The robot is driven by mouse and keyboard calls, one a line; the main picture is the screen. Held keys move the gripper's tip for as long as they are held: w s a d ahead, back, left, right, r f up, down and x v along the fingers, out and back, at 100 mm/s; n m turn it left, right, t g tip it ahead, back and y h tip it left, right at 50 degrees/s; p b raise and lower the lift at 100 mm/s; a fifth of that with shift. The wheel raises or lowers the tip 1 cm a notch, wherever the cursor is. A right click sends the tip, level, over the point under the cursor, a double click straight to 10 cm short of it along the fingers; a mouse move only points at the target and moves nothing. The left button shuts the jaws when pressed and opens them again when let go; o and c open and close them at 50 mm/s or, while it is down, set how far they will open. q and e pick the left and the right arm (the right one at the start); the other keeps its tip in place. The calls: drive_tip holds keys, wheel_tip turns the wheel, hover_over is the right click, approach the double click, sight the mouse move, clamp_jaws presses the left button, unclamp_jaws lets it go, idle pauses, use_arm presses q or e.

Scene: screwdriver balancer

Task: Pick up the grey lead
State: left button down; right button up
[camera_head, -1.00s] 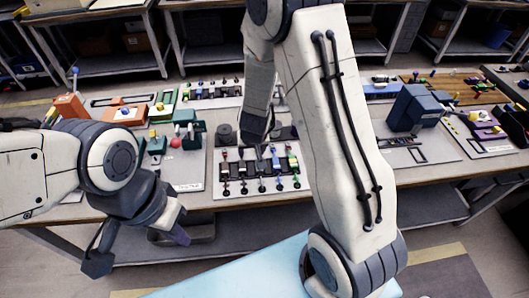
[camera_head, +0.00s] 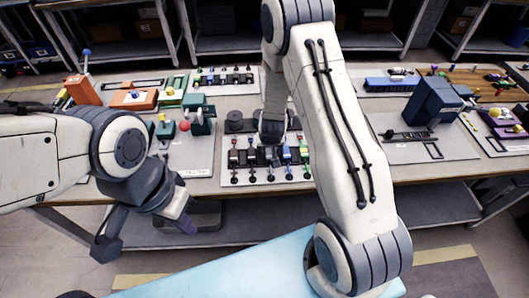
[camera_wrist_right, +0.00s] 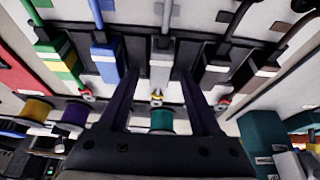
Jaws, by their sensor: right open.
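The grey lead (camera_wrist_right: 160,62) hangs in the middle of a row of coloured leads in the right wrist view, with a pale grey plug body. My right gripper (camera_wrist_right: 160,95) is open, its two dark fingers on either side of the grey lead's line; I cannot tell whether they touch it. In the head view the right gripper (camera_head: 271,135) is over the far part of the lead board (camera_head: 230,183), partly hiding the row. My left gripper (camera_head: 147,235) is open and empty, in front of the table's near edge.
A blue lead (camera_wrist_right: 104,62) and a green-yellow lead (camera_wrist_right: 60,60) are left of the grey one; a black lead (camera_wrist_right: 213,68) is right of it. Spools, including a teal one (camera_wrist_right: 161,120), stand nearby. A dark blue box (camera_head: 432,102) stands on the table's right.

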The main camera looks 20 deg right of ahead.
clamp_jaws()
